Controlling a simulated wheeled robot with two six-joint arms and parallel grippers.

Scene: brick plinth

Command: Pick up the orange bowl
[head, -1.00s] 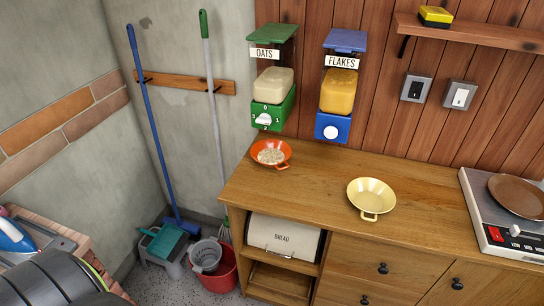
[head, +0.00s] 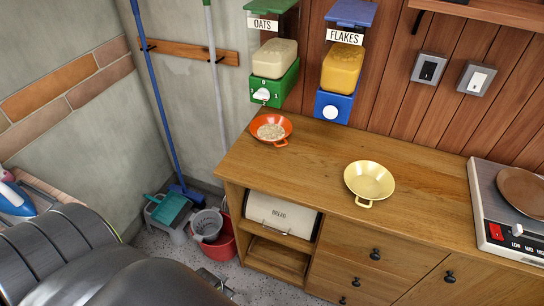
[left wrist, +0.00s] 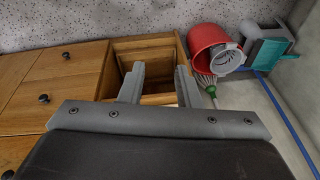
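The orange bowl (head: 271,130) stands upright at the left end of the wooden counter, below the oats dispenser (head: 275,73). It holds pale oats, and its small handle points toward the front. My left gripper (left wrist: 158,80) is open and empty in the left wrist view, its two fingers apart in front of the cabinet's open shelf. In the head view my left arm comes in at the bottom left, low and well short of the bowl. The bowl is not in the left wrist view. My right gripper is in neither view.
A yellow bowl (head: 369,181) stands mid-counter, with a hotplate (head: 500,212) at the right. The flakes dispenser (head: 340,75) hangs on the wall. Below the counter are a bread box (head: 281,214), drawers and a red bucket (head: 223,243). The counter between the bowls is clear.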

